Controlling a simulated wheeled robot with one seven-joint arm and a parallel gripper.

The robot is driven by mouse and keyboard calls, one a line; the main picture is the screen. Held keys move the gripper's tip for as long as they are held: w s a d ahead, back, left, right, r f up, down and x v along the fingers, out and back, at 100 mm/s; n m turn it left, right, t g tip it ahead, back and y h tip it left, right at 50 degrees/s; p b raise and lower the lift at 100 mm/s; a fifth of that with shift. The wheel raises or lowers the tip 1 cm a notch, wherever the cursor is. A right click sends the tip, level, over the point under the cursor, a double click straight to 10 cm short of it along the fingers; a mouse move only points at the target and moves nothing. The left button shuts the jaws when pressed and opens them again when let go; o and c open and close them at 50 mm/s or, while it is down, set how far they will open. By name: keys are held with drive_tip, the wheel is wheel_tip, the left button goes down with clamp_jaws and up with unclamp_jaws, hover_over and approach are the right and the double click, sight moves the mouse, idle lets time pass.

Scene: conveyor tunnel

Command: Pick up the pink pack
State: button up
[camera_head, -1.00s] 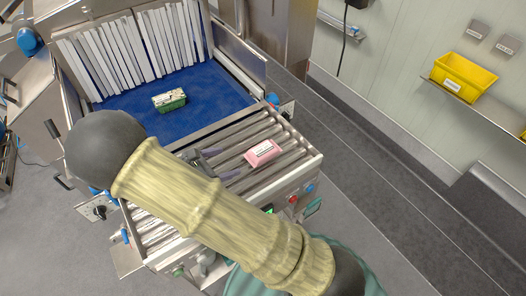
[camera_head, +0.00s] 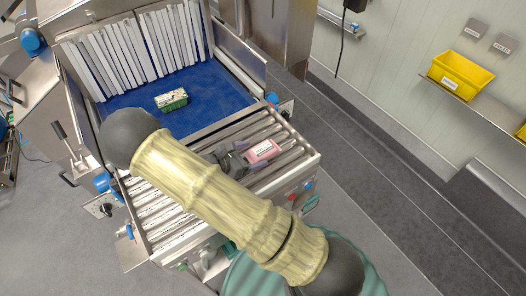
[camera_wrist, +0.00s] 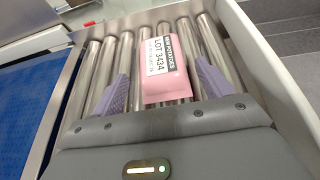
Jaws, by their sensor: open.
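The pink pack (camera_head: 263,151) lies on the metal rollers near their right end, with a white label on top. In the wrist view the pack (camera_wrist: 163,84) sits between the two purple fingers of my gripper (camera_wrist: 166,88), its label reading "LOT 3434". My gripper (camera_head: 246,157) is open, with one finger on each side of the pack. There are visible gaps between fingers and pack in the wrist view. The pack's near end comes close to my gripper's grey body; I cannot tell whether they touch.
A green and white pack (camera_head: 171,100) lies on the blue belt (camera_head: 213,97) before the white strip curtain (camera_head: 135,48). Metal side rails edge the rollers (camera_head: 163,207). A yellow bin (camera_head: 461,76) stands on a wall shelf at the right.

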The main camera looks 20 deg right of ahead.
sight(263, 151)
drive_tip(key=p+x, duration=0.3)
drive_tip(key=x, duration=0.1)
drive_tip(key=shift+d+r, duration=0.1)
drive_tip(key=shift+d, duration=0.2)
drive_tip(key=shift+d+f, duration=0.2)
drive_tip(key=c, duration=1.2)
drive_tip(key=shift+r, duration=0.15)
wheel_tip(263, 151, up, 10)
drive_tip(key=b, duration=0.3)
